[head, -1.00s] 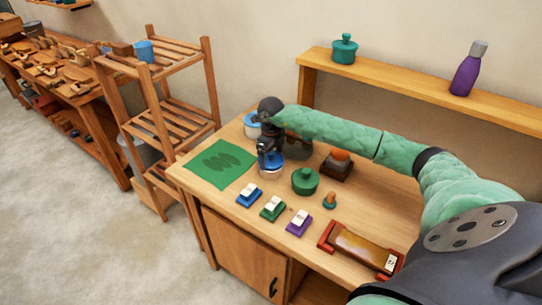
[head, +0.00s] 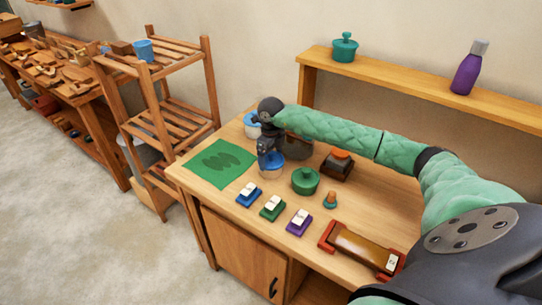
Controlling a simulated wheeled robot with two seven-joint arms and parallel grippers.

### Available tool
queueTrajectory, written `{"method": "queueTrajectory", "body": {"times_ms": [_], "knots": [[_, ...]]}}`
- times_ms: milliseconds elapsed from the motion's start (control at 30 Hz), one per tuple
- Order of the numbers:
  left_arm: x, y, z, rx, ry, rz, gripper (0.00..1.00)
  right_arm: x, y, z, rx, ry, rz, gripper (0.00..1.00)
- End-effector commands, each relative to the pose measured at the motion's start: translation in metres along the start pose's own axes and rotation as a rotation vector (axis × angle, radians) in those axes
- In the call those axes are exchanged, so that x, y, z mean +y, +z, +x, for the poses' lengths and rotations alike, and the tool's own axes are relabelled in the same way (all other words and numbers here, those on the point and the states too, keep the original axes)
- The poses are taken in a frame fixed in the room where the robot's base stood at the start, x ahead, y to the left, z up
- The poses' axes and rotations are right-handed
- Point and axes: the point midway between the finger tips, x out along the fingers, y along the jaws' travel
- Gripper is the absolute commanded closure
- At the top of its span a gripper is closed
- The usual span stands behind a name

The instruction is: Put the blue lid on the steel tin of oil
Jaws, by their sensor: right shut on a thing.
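My left gripper is out of view.
A green lidded pot (head: 305,181) stands close on the right. Blue, green and purple blocks with white tops (head: 272,207) line the front.

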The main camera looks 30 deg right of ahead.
Motion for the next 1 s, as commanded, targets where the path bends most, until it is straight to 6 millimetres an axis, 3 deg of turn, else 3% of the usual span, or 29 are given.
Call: {"method": "queueTrajectory", "body": {"times_ms": [367,400,467,1000], "knots": [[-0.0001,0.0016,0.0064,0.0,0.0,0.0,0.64,-0.0001,0.0,0.0068,0.0,0.0,0.0,0.32],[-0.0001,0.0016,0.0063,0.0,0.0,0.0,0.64,-0.0002,0.0001,0.0066,0.0,0.0,0.0,0.09],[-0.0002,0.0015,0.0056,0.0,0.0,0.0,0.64,-0.0001,0.0,0.006,0.0,0.0,0.0,0.0],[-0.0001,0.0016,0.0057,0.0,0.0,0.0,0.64,0.0,0.0,0.0062,0.0,0.0,0.0,0.0]]}}
